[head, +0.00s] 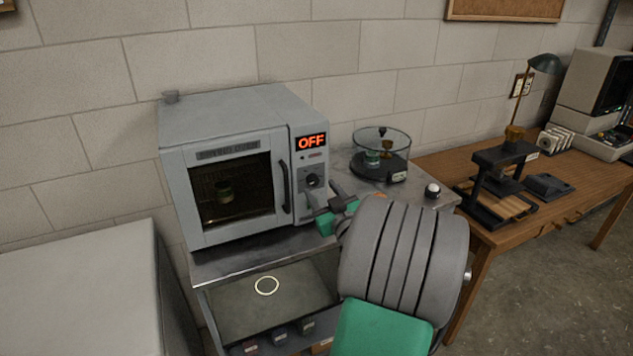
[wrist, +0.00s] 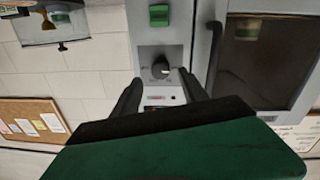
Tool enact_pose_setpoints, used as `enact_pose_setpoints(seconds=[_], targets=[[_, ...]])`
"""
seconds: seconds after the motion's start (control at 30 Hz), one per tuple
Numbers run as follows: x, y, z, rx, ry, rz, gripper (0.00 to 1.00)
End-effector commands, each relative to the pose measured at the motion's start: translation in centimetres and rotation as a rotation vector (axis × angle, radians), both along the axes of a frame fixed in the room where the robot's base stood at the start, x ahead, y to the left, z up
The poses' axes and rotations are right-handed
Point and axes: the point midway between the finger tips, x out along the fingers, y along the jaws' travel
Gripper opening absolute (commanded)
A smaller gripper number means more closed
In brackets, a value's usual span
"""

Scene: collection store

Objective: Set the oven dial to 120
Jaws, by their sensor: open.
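The grey oven (head: 230,107) stands on a metal-topped bench with its door shut. Its display (head: 311,141) reads OFF in red. The dark round oven dial (head: 313,181) is on the panel right of the door, below the display. The dial also shows in the wrist view (wrist: 160,68), which is turned over. My gripper (head: 323,199) is open and empty in front of the panel. In the wrist view its two dark fingers (wrist: 158,84) point at the dial, one to each side. I cannot tell if they touch it. The dial's scale is too small to read.
A jar (head: 224,190) sits behind the oven door's glass. The door handle (head: 285,187) is close left of the dial. A glass-covered balance (head: 381,160) and a white knob (head: 432,190) stand right of the oven. An open drawer (head: 240,310) is below.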

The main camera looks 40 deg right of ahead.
Motion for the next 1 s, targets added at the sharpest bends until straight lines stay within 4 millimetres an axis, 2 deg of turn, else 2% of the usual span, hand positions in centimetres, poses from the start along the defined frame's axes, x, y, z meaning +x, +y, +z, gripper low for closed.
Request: enact_pose_setpoints(seconds=[0.1, 0.2, 0.5, 1.0], targets=[[2.2, -0.6, 0.3, 0.002, 0.002, 0.005, 0.51], [3.2, -1.0, 0.2, 0.001, 0.0, 0.004, 0.51], [3.6, -1.2, 0.0, 0.0, 0.001, 0.002, 0.51], [3.6, -1.1, 0.0, 0.0, 0.001, 0.002, 0.1]])
